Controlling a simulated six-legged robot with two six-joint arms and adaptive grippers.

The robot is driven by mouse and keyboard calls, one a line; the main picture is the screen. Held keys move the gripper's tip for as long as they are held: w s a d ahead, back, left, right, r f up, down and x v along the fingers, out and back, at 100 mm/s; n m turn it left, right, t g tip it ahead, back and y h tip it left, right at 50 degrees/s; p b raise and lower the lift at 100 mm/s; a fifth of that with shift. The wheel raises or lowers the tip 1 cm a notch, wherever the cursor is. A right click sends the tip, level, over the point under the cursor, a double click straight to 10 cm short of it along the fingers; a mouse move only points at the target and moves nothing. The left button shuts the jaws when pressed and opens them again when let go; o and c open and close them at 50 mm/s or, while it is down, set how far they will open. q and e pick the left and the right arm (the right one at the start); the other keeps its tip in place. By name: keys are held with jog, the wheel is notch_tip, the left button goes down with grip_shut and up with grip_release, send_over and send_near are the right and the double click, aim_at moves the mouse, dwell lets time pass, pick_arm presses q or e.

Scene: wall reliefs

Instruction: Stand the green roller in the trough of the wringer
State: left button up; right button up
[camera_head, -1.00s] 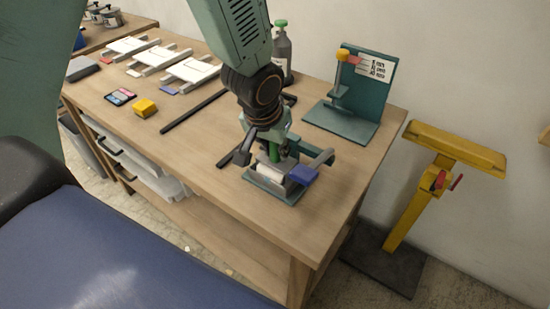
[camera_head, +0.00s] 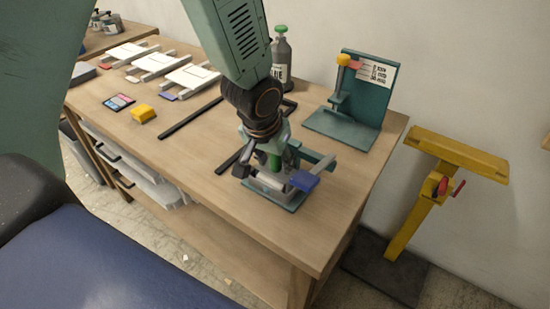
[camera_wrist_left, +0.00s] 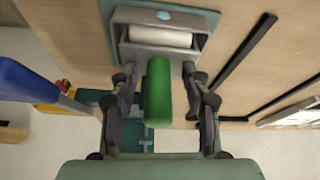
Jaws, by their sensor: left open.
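The wringer (camera_head: 290,203) stands near the front edge of the bench, with a teal base, a grey frame and a blue lever pad (camera_head: 305,181). A white roller (camera_wrist_left: 160,37) lies in its grey trough frame (camera_wrist_left: 122,36). The green roller (camera_wrist_left: 158,92) shows upright in the head view (camera_head: 275,163), at the wringer. My left gripper (camera_wrist_left: 160,95) is open, with one finger on each side of the green roller; small gaps show between it and the fingers. The roller's lower end is hidden, so I cannot tell whether it sits in the trough. My right gripper is not in view.
Dark bars (camera_head: 190,125), a yellow block (camera_head: 143,113) and white frames (camera_head: 160,60) lie left. A yellow stand (camera_head: 410,210) is on the right floor. The bench's right front is clear.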

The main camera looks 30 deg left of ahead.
pick_arm(q)
jog(key=shift+w, duration=0.1)
jog(key=shift+d+r+p, duration=0.1)
jog(key=shift+r+p, duration=0.3)
jog(key=shift+p+v, duration=4.05)
jog(key=shift+v, duration=1.95)
jog(key=s+f+g, duration=0.3)
jog(key=s+f, duration=2)
jog(key=s, duration=0.1)
jog(key=shift+s+f+g, duration=0.2)
jog(key=shift+g, duration=0.2)
